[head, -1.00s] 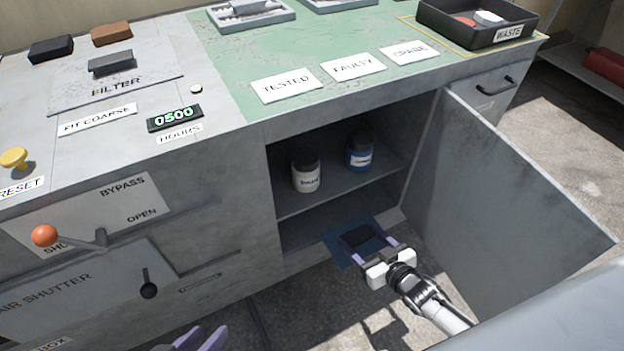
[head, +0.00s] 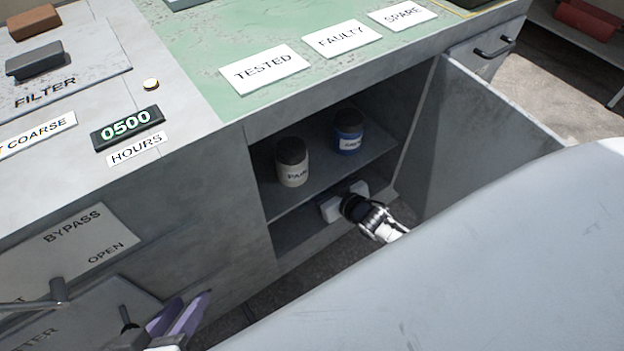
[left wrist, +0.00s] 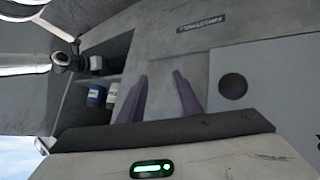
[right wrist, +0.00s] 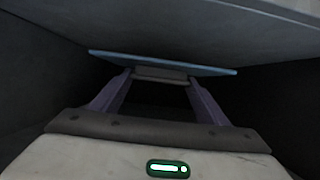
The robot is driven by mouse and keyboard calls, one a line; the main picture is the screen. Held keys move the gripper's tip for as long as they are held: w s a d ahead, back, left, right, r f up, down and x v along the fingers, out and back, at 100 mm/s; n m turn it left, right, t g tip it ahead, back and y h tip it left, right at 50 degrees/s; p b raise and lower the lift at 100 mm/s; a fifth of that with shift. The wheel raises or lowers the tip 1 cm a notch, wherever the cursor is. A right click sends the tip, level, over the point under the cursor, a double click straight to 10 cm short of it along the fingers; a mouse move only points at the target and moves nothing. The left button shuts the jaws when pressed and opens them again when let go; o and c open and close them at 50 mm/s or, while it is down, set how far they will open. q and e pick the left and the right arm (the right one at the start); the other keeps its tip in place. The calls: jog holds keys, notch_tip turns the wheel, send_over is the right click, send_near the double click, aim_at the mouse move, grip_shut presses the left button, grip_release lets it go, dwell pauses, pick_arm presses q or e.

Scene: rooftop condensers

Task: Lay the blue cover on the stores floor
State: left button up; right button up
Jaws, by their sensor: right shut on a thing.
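The blue cover (right wrist: 205,68) shows in the right wrist view as a thin flat sheet, seen nearly edge-on. My right gripper (right wrist: 160,78) is shut on the grey block at its near side. In the head view my right gripper (head: 342,204) reaches into the low compartment of the open cabinet, under the shelf; its fingers and the cover are hidden there. The stores floor (head: 300,240) shows only in part below the shelf. Whether the cover touches it I cannot tell. My left gripper (head: 185,305) is open and empty in front of the cabinet; its spread fingers show in the left wrist view (left wrist: 160,85).
A white jar (head: 292,165) and a blue jar (head: 348,135) stand on the shelf (head: 320,170) above my right gripper. The open cabinet door (head: 470,150) stands to the right. Lever panels (head: 75,250) are at the left, close to my left gripper.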

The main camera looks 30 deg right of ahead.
jog(key=f+b, duration=0.1)
jog(key=f, duration=0.2)
jog(key=shift+s+f+b, duration=0.1)
jog(key=shift+s+b, duration=0.1)
jog(key=shift+b, duration=0.15)
jog(key=shift+f, duration=0.1)
pick_arm(q)
jog(key=r, duration=0.1)
jog(key=d+r+h, duration=0.1)
jog(key=r+t, duration=0.1)
jog(key=shift+w+d+r, duration=0.1)
jog(key=shift+w+d, duration=0.05)
jog(key=shift+d, duration=0.15)
pick_arm(e)
jog(key=shift+f, duration=0.1)
jog(key=o, duration=1.1)
jog(key=shift+o, duration=0.2)
